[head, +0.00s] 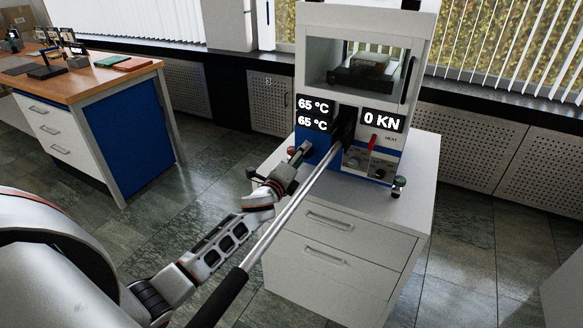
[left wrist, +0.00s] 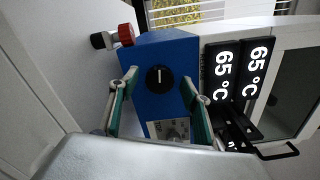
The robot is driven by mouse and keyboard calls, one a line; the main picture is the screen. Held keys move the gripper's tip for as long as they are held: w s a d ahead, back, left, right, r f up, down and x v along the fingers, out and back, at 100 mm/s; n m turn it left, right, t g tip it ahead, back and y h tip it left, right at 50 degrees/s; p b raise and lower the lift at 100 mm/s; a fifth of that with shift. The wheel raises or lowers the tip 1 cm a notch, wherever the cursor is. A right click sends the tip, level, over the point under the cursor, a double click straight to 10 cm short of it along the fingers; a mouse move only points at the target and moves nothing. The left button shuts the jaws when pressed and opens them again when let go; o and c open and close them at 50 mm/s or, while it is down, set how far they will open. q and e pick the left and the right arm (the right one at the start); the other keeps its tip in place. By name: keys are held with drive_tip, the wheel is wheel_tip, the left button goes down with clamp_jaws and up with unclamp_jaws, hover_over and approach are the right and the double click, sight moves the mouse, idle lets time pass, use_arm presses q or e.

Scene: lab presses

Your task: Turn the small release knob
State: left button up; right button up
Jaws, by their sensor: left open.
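The press (head: 362,28) stands on a white cabinet and has a blue lower front. In the left wrist view a small round black knob (left wrist: 160,77) with a white mark sits on the blue face (left wrist: 172,48). A red knob with a black end (left wrist: 126,34) sticks out beside the blue housing. I cannot tell for sure which is the release knob. My left gripper (left wrist: 159,82) is open, its fingers on either side of the black knob with gaps to it. In the head view the left gripper (head: 303,152) is at the press's lower left and hides the black knob.
A long metal lever (head: 290,203) with a black grip slants from the press towards me, close beside my left arm. The white cabinet top (head: 420,165) has free room at right. A wooden-topped bench (head: 90,85) stands at far left.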

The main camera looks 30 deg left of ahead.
use_arm(q)
drive_tip(key=s, duration=1)
drive_tip(key=shift+d, duration=0.3)
drive_tip(key=s+d+f+n+g+h, duration=0.1)
drive_tip(key=s+d+f+n+g, duration=0.1)
drive_tip(key=s+d+f+n, duration=0.3)
drive_tip(key=s+d+f+n+g+h, duration=0.1)
drive_tip(key=s+d+f+n+g, duration=0.2)
drive_tip(key=s+d+f+n, duration=0.3)
drive_tip(key=s+d+f+n+g+h, duration=0.1)
drive_tip(key=s+d+f+n, duration=0.5)
drive_tip(key=s+f, duration=0.8)
drive_tip(key=s+g, duration=0.1)
drive_tip(key=s, duration=0.4)
drive_tip(key=shift+h, duration=0.3)
drive_tip(key=shift+c, duration=0.4)
idle(1.8)
